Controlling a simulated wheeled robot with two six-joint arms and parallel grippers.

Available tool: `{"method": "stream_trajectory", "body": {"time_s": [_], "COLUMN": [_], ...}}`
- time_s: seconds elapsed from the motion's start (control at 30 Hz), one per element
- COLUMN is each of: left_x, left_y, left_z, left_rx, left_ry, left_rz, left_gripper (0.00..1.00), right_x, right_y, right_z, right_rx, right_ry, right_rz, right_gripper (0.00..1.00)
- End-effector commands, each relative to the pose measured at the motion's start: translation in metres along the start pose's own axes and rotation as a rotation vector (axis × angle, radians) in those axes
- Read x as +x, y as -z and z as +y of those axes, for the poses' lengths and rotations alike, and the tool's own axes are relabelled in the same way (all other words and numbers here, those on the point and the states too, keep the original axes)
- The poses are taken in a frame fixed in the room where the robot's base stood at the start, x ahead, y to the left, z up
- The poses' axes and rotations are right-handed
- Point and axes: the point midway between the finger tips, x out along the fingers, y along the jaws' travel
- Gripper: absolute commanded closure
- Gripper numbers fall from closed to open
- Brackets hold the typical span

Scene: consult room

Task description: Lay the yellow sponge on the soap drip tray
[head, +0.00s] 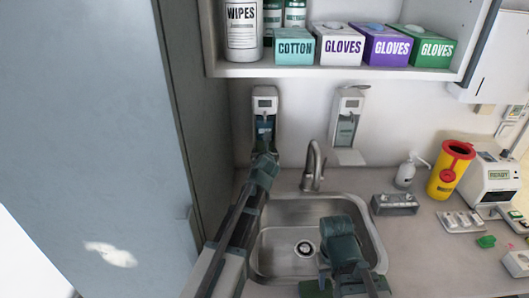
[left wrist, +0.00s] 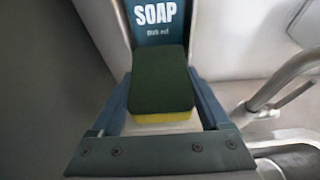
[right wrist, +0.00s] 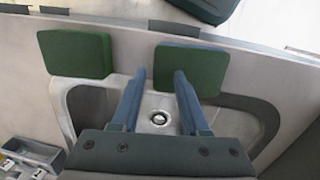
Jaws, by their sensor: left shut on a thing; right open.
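The yellow sponge (left wrist: 166,116), with a green top and a yellow lower layer, is between the fingers of my left gripper (left wrist: 160,90), which is shut on it. It is level in front of the wall dispenser marked SOAP (left wrist: 158,20). A pale surface (left wrist: 150,129) shows just below the sponge, perhaps the soap drip tray; whether they touch is unclear. In the head view my left gripper (head: 264,158) is just below the soap dispenser (head: 264,103) and hides the tray. My right gripper (right wrist: 159,78) is open and empty over the sink.
Two green-topped pads (right wrist: 75,54) (right wrist: 201,66) lie on the counter's front edge before the sink (head: 270,225). The tap (head: 314,168) stands right of my left gripper. A second dispenser (head: 347,118) hangs further right. The cabinet side (head: 190,110) is close on the left.

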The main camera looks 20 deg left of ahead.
Motion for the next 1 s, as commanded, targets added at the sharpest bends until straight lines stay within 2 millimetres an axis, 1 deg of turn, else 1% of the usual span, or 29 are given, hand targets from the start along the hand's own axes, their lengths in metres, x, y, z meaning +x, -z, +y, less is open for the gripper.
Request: {"method": "stream_trajectory", "body": {"time_s": [0.03,0.1,0.13,0.37,0.47,0.57,0.7,0.8,1.0], "left_x": [0.001,0.001,0.001,0.001,-0.001,-0.005,-0.042,-0.064,-0.101], "left_y": [0.002,0.002,0.002,0.003,-0.003,-0.014,-0.011,-0.011,-0.011], "left_z": [0.000,0.000,0.000,0.000,0.000,0.000,0.001,0.001,0.001], "left_rx": [0.000,0.000,0.000,0.000,0.000,0.000,0.002,0.002,0.002], "left_ry": [0.000,0.000,0.000,0.000,0.000,0.000,0.002,0.001,0.001], "left_rz": [0.000,0.000,0.000,0.000,0.000,0.000,0.000,0.000,0.000], "left_gripper": [0.17,0.04,0.00,0.00,0.00,0.00,0.00,0.00,0.00], "right_x": [0.002,0.003,0.003,0.003,-0.003,-0.015,-0.026,-0.035,-0.049], "right_y": [-0.002,-0.002,-0.003,-0.003,-0.004,-0.004,-0.004,-0.004,-0.005], "right_z": [0.000,0.000,0.000,0.001,0.001,0.002,0.003,0.004,0.005], "right_rx": [0.000,0.000,0.000,0.000,0.000,-0.001,-0.001,-0.001,-0.002], "right_ry": [-0.002,-0.002,-0.002,-0.003,-0.003,-0.003,-0.002,-0.002,-0.001], "right_rz": [-0.004,-0.005,-0.005,-0.006,-0.006,-0.006,-0.005,-0.004,-0.003], "right_gripper": [0.50,0.50,0.50,0.50,0.50,0.50,0.50,0.50,0.50]}}
